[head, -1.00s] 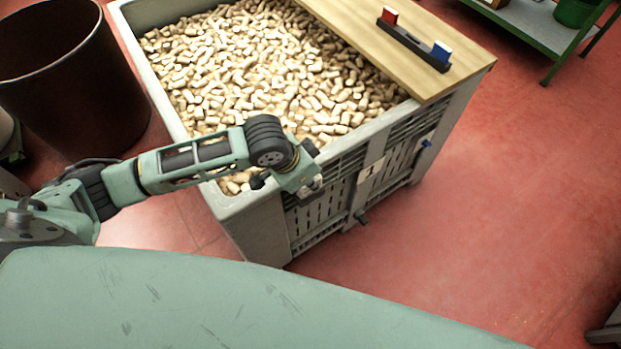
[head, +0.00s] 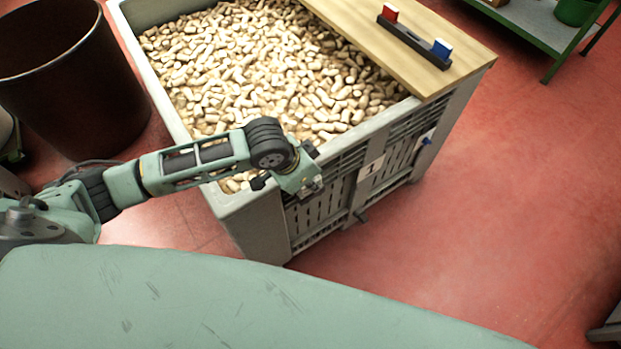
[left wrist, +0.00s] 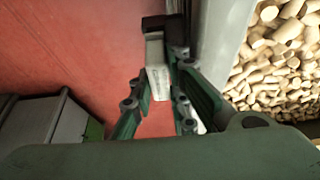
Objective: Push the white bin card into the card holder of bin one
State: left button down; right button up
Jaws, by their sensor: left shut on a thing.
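Bin one is the large grey slatted bin (head: 246,215), full of corks, with a "1" plate (head: 372,168) on its near side. My left gripper (head: 314,186) is at that side, left of the plate and just below the rim. In the left wrist view, my left gripper (left wrist: 160,88) is shut on the white bin card (left wrist: 155,52), which stands out beyond the fingers beside the bin wall (left wrist: 212,45). A dark block (left wrist: 157,24) is at the card's far end; I cannot tell whether it is the card holder or whether they touch. My right gripper is out of view.
A wooden board (head: 345,18) covers part of the bin and carries a dark bar with red and blue-white ends (head: 413,42). A dark round tub (head: 75,85) stands at the left. A green-framed shelf (head: 540,25) is at the back right. Red floor right of the bin is clear.

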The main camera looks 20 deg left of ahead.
pick_arm(q)
jog(key=shift+f, duration=0.2)
jog(key=c, duration=1.6)
grip_release()
jog(key=shift+a+r, duration=0.1)
jog(key=shift+r, duration=0.35)
jog(key=v, duration=1.1)
jog(key=shift+s, duration=0.2)
